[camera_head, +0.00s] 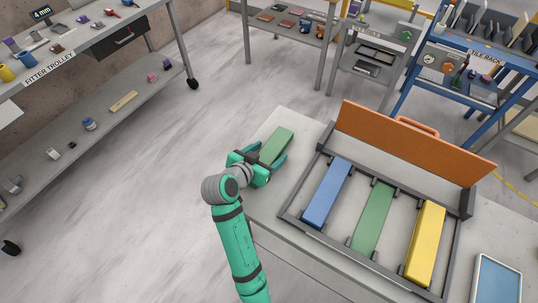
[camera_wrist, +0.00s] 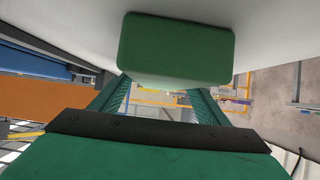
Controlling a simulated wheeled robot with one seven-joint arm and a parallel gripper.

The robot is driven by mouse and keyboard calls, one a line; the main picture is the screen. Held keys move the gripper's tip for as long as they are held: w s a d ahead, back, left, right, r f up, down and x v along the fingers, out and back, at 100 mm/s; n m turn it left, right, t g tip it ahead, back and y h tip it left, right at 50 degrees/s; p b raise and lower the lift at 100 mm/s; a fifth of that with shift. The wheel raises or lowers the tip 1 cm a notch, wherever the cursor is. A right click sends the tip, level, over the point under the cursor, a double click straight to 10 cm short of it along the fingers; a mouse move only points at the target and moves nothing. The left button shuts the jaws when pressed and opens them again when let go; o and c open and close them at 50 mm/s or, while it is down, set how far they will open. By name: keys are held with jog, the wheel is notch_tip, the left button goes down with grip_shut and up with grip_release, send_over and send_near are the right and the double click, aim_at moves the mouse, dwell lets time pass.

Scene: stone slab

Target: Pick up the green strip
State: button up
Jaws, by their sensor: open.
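A green strip (camera_head: 277,144) lies on the left end of the slab. In the wrist view the near end of this strip (camera_wrist: 177,48) fills the upper middle. My gripper (camera_head: 262,160) is open at the near end of the strip, one teal finger to each side. In the wrist view the fingers of my gripper (camera_wrist: 160,98) stand apart below the strip end; no grip on it shows. A second green strip (camera_head: 373,215) lies in the dark frame, between a blue strip (camera_head: 327,193) and a yellow strip (camera_head: 425,243).
The dark frame (camera_head: 292,205) stands on the slab (camera_head: 284,121) right of my gripper, with an upright orange panel (camera_head: 410,143) behind it. A blue-topped tray (camera_head: 497,280) lies at the right. Open floor lies to the left, before the fitter trolley (camera_head: 90,62).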

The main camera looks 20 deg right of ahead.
jog(key=shift+d, duration=0.1)
jog(key=c, duration=1.4)
jog(key=shift+c, duration=0.3)
